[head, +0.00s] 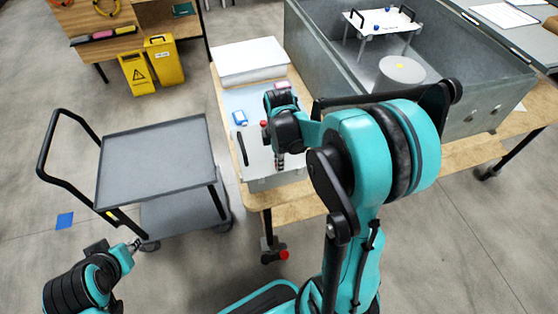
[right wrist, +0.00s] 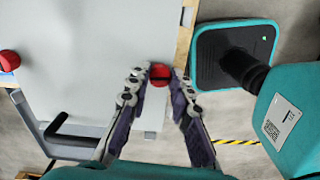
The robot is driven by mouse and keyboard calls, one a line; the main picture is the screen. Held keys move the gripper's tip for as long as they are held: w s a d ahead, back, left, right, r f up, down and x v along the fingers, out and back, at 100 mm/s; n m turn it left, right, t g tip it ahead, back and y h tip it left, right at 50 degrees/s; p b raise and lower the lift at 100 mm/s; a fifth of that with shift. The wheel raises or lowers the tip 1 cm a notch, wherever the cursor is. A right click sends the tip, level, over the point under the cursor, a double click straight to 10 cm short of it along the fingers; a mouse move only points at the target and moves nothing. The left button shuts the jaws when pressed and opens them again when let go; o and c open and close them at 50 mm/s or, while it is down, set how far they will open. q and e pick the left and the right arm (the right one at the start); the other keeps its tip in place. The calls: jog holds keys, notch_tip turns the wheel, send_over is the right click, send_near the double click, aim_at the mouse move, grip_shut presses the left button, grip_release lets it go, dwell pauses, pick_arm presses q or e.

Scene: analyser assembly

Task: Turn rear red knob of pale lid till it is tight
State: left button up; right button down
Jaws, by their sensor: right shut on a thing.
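The pale lid (head: 258,163) lies at the near end of the wooden bench, with a black handle (head: 242,150) on its left side. My right gripper (head: 280,163) points down over the lid. In the right wrist view its two fingers are shut on a red knob (right wrist: 160,74) near the lid's edge. The knob's sides are partly hidden by the fingertips. Another red knob (right wrist: 8,61) shows at the left edge of that view and stands free; a red knob also shows in the head view (head: 264,123). My left gripper (head: 135,245) is at the lower left, away from the lid; its fingers are too small to read.
A large grey metal housing (head: 466,122) stands right of the lid. A white block (head: 248,60), a blue item (head: 239,117) and a pink item (head: 283,85) are on the bench behind it. A grey cart (head: 155,160) stands left. Floor between cart and bench is clear.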

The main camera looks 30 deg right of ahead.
jog(key=m, duration=1.2)
jog(key=shift+m, duration=0.4)
jog(key=m, duration=0.6)
jog(key=shift+w+p, duration=0.1)
jog(key=shift+p, duration=0.2)
jog(key=m, duration=0.6)
jog(key=shift+d+m, duration=0.1)
jog(key=shift+m, duration=0.2)
jog(key=m, duration=1.2)
jog(key=shift+m, duration=0.4)
jog(key=m, duration=1.2)
